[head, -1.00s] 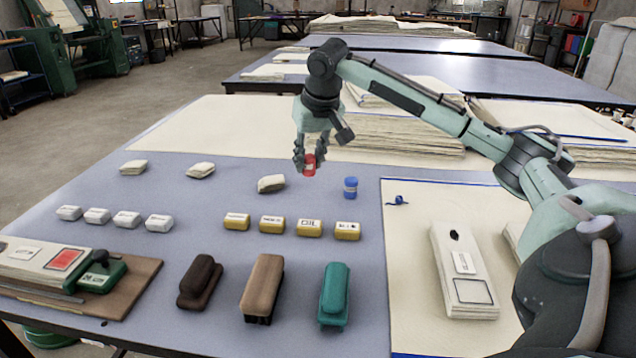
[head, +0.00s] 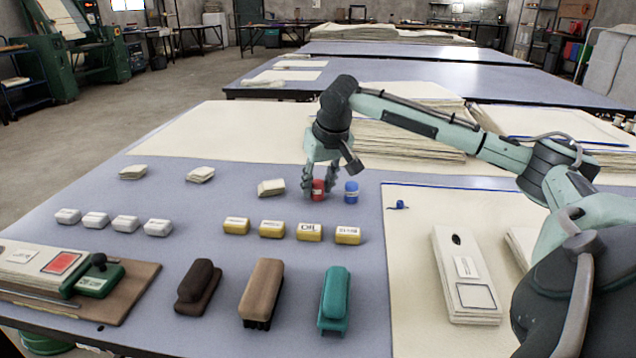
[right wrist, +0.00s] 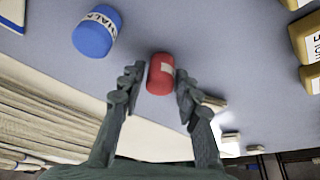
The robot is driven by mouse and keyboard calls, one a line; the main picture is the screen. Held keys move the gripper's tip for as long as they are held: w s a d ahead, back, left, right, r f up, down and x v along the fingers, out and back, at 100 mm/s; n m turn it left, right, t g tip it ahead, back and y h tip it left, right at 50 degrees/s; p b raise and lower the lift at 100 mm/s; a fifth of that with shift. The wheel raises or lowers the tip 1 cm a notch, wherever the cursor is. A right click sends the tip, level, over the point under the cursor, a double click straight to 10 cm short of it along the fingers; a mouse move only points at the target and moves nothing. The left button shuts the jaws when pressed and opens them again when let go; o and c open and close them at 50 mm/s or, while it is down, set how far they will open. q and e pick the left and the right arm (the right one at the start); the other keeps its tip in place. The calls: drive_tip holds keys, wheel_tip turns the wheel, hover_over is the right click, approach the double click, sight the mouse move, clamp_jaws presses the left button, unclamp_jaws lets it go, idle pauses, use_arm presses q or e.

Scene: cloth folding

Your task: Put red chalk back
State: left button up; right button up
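The red chalk (head: 318,191) is a short red cylinder with a pale label, upright on the blue-grey table to the left of the blue chalk (head: 351,191), with a small gap between them. My right gripper (head: 319,188) is low over the table, its fingers around the red chalk. In the right wrist view the red chalk (right wrist: 161,74) lies between my two fingertips (right wrist: 157,83), with a narrow gap on each side, so the gripper is open. The blue chalk (right wrist: 97,31) stands beside it there. My left gripper is not in view.
Several yellow blocks (head: 309,232) stand in a row in front. Brown and teal brushes (head: 335,299) lie nearer the front edge. A cloth stack (head: 400,135) rises behind my gripper.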

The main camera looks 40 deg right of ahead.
sight(318, 181)
drive_tip(key=shift+o, duration=0.8)
drive_tip(key=shift+r, duration=0.15)
drive_tip(key=v, duration=0.4)
drive_tip(key=shift+r, duration=0.2)
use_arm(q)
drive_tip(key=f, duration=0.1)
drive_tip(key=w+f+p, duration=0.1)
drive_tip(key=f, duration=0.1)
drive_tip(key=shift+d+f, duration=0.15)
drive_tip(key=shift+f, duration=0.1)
use_arm(e)
drive_tip(key=v, duration=0.7)
drive_tip(key=shift+r, duration=0.3)
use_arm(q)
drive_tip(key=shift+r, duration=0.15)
use_arm(e)
drive_tip(key=shift+s, duration=0.1)
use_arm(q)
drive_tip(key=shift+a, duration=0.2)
